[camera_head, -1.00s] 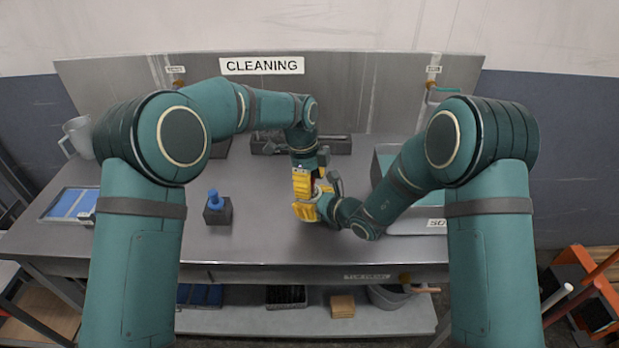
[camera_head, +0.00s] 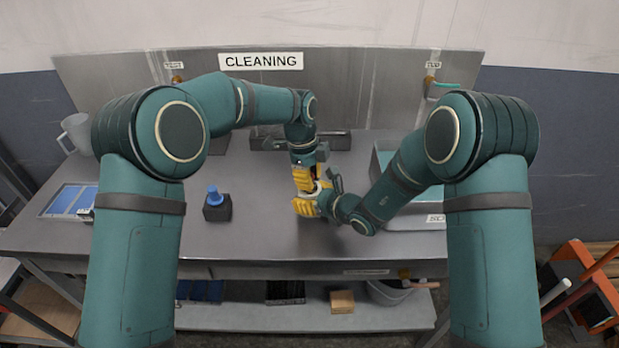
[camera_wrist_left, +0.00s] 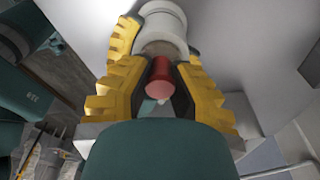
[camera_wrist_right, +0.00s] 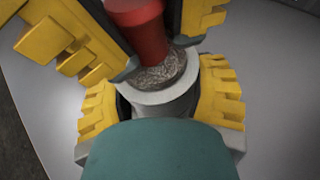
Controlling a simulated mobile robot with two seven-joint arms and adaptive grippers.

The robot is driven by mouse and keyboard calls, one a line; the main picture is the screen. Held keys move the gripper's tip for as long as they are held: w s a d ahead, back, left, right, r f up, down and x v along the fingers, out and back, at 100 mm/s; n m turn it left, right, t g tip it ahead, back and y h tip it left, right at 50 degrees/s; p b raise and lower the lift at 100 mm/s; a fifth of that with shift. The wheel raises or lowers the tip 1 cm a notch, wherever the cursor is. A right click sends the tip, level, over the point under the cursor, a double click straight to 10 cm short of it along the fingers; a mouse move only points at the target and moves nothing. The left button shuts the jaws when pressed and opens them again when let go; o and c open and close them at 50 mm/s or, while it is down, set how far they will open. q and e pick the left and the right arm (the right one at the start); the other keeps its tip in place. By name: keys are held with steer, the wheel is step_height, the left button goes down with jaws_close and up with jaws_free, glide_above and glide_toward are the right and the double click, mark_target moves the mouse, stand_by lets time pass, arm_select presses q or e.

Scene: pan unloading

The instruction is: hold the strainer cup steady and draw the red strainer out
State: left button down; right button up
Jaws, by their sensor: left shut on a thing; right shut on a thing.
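The red strainer (camera_wrist_right: 139,28) stands between the fingers of my left gripper (camera_head: 307,185), which is shut on it. Its round red end also shows in the left wrist view (camera_wrist_left: 159,88). The pale grey strainer cup (camera_wrist_right: 163,108) is held by my right gripper (camera_head: 311,205), which is shut around its side. In the left wrist view the cup (camera_wrist_left: 165,18) lies beyond the strainer. A mottled grey part shows at the cup's mouth below the red part. The strainer's lower end is hidden. My left gripper is directly above my right one.
A blue-topped dark block (camera_head: 217,214) stands left of the grippers on the grey table (camera_head: 262,225). A grey bin (camera_head: 384,160) is at right, a blue-lined tray (camera_head: 62,202) and a pale jug (camera_head: 77,133) at left. The table's front middle is clear.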

arm_select(q)
steer(key=shift+d+r, duration=0.1)
steer(key=shift+r, duration=0.65)
stand_by(0.3)
steer(key=shift+r, duration=2.8)
arm_select(e)
steer(key=o, duration=1.4)
steer(key=v, duration=1.2)
steer(key=shift+w, duration=0.1)
